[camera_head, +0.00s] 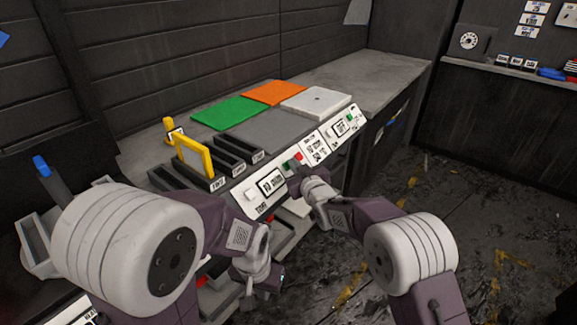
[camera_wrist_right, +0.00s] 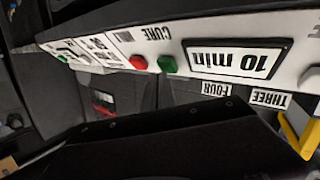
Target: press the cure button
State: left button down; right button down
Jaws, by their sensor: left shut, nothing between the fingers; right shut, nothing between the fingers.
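The sloped white control panel (camera_head: 313,143) runs along the front of the bench. It has a display reading "10 min" (camera_head: 271,182), a green button (camera_head: 285,168) and a red button (camera_head: 298,156). In the right wrist view the word CURE (camera_wrist_right: 152,33) stands by the green button (camera_wrist_right: 168,63) and the red button (camera_wrist_right: 138,62). My right gripper (camera_head: 294,181) is shut and empty, close in front of the panel near these buttons; contact cannot be told. My left gripper (camera_head: 272,284) is shut and empty, low in front of the bench.
Green (camera_head: 224,112), orange (camera_head: 274,93) and white (camera_head: 316,101) squares lie on the bench behind a grey mat (camera_head: 272,128). A second display reads OFF (camera_head: 340,128). The floor at right is clear.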

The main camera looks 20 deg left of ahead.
jog(key=shift+a+f, duration=0.25)
jog(key=shift+f, duration=0.05)
dwell(0.4)
jog(key=shift+d+r, duration=0.1)
jog(key=shift+s+d+r, duration=0.15)
jog(key=shift+d+r, duration=0.35)
jog(key=d+r, duration=0.1)
jog(key=s+d+r+p, duration=0.1)
jog(key=d+r, duration=0.1)
jog(key=shift+s+d+r+p, duration=0.1)
jog(key=shift+d+r+p, duration=0.1)
jog(key=shift+r+p, duration=0.1)
dwell(0.4)
dwell(0.5)
